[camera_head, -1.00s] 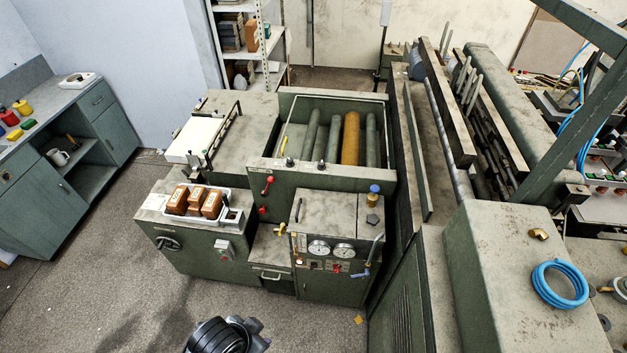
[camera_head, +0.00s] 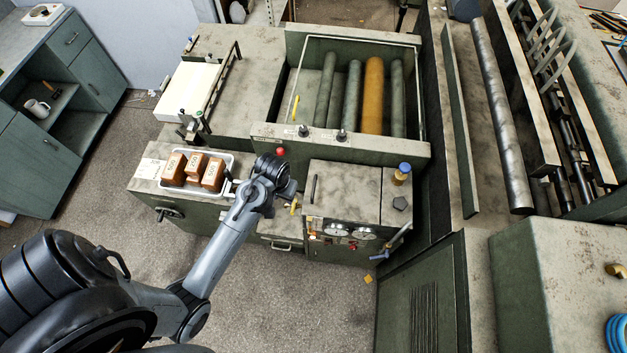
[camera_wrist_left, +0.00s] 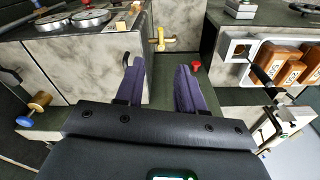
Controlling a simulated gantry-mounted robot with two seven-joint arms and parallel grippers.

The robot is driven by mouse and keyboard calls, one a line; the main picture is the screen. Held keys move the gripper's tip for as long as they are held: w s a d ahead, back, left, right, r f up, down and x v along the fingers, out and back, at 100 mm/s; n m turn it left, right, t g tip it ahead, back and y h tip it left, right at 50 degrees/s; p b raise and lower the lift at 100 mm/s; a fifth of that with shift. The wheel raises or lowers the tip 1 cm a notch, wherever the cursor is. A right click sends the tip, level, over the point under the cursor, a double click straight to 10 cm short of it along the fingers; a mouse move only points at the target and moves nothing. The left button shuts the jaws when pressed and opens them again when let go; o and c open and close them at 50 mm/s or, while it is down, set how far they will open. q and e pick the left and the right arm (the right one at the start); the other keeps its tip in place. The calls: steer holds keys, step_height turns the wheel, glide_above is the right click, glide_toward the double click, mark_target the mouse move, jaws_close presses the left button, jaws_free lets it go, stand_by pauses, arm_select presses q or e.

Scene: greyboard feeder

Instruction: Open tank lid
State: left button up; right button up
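The tank is the green box with gauges; its mottled grey lid (camera_head: 342,193) lies flat and closed on top. A black bar handle (camera_head: 314,188) stands near the lid's left edge. In the left wrist view the lid (camera_wrist_left: 85,75) is at left, with the handle (camera_wrist_left: 125,68) close beside the left finger. My left gripper (camera_wrist_left: 160,85) is open, with two purple fingers apart and nothing between them. In the head view my left wrist (camera_head: 268,180) is just left of the tank, and the fingers are mostly hidden. My right gripper is out of view.
A blue-capped fitting (camera_head: 403,171) stands on the tank top's right part. Gauges (camera_head: 337,229) and a yellow valve (camera_wrist_left: 160,42) are on or near its front. The roller bay (camera_head: 350,95) is behind.

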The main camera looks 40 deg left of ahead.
mark_target(313, 190)
arm_select(q)
steer(key=w+n+h+b, duration=0.1)
steer(key=w+n+h, duration=0.15)
steer(key=w, duration=0.75)
steer(key=x, duration=1.1)
steer(key=shift+w+a, duration=0.25)
steer(key=shift+a, duration=0.15)
jaws_close()
